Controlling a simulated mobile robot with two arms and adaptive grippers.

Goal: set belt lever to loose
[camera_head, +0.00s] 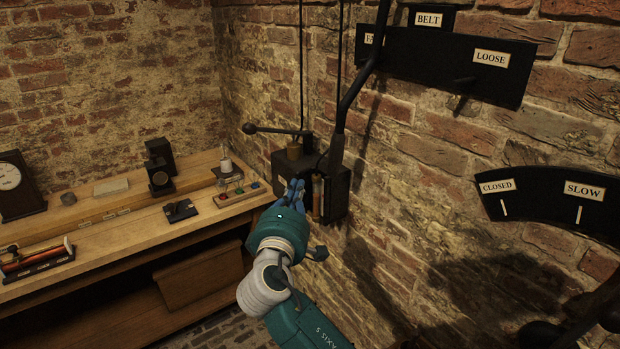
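The belt lever (358,88) is a long black bar rising from a dark box (336,190) on the brick wall. It leans up to the right and crosses the left part of the black belt plate (430,58), partly covering a label that starts "FA". The "LOOSE" label (490,57) is at the plate's right, away from the lever. My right gripper (292,190), with blue fingers, is in front of the box, below and left of the lever; whether it touches the box is unclear. Its finger gap is too small to judge. My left gripper is out of view.
A small lever with a ball end (250,129) sticks out left above the box. A wooden workbench (120,220) with a clock and small items stands left. A curved black plate (550,199) marked "CLOSED" and "SLOW" is at right.

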